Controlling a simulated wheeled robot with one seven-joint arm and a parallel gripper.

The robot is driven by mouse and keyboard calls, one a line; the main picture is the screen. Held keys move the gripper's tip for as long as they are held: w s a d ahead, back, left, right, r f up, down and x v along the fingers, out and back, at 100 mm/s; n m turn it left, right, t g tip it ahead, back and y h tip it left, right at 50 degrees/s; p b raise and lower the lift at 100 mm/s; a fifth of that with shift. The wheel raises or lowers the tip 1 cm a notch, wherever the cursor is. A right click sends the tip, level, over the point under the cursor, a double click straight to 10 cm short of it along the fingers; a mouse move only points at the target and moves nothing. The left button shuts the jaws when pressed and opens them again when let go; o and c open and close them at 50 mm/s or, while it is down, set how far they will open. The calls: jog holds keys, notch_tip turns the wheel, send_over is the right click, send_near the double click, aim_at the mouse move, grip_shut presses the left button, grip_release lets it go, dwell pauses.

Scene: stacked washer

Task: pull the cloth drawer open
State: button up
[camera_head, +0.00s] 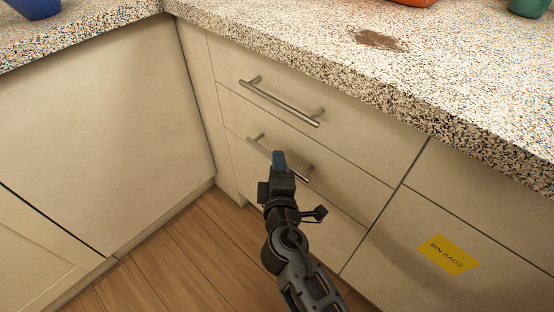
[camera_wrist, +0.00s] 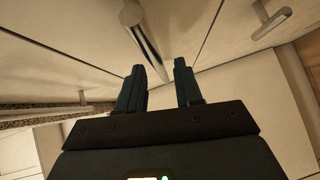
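A pale drawer front with a metal bar handle (camera_head: 256,142) is the second one down in the head view. No label shows on it, so I cannot tell whether it is the cloth drawer. My gripper (camera_head: 279,158) is in front of that handle and hides its middle. In the wrist view my gripper (camera_wrist: 160,67) is open, with its two dark blue fingers apart. The same bar handle (camera_wrist: 147,38) lies ahead and runs down toward the gap between the fingertips. I cannot tell whether the fingers touch it.
The top drawer's handle (camera_head: 280,103) is just above. A speckled countertop (camera_head: 330,50) overhangs the drawers. A drawer with a yellow "BIN BAGS" label (camera_head: 448,255) is at the right. A side cabinet (camera_head: 100,140) stands close on the left. Wooden floor (camera_head: 190,250) is clear below.

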jog(key=shift+w+a+f, duration=0.1)
jog(key=shift+w, duration=0.6)
jog(key=shift+w+a+f, duration=0.1)
jog(key=shift+w, duration=0.6)
jog(key=shift+c, duration=0.3)
grip_shut()
